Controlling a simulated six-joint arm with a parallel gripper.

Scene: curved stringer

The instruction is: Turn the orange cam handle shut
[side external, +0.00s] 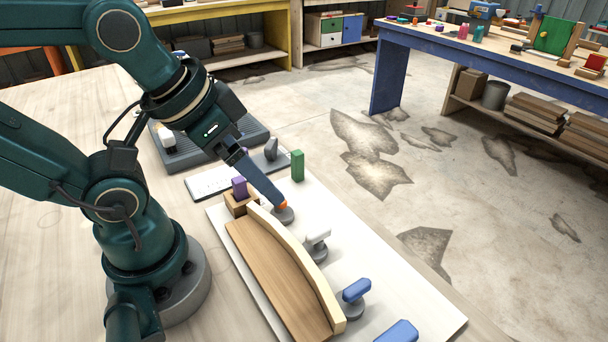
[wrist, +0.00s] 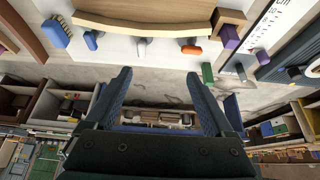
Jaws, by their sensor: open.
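The orange cam handle (wrist: 191,49) lies beside the curved pale strip (wrist: 140,28), roughly along its edge in the wrist view. In the side view, only a little orange (side external: 283,204) shows on a round grey base, by my fingertips. My gripper (side external: 275,198) points down at it from the upper left and hides part of it. In the wrist view, my gripper (wrist: 158,74) has its two fingers wide apart with nothing between them. The handle appears beyond the right fingertip. Whether the finger touches it cannot be told.
A green block (side external: 297,165) stands close behind the gripper. A purple block (side external: 240,187) sits in a wooden holder to the left.

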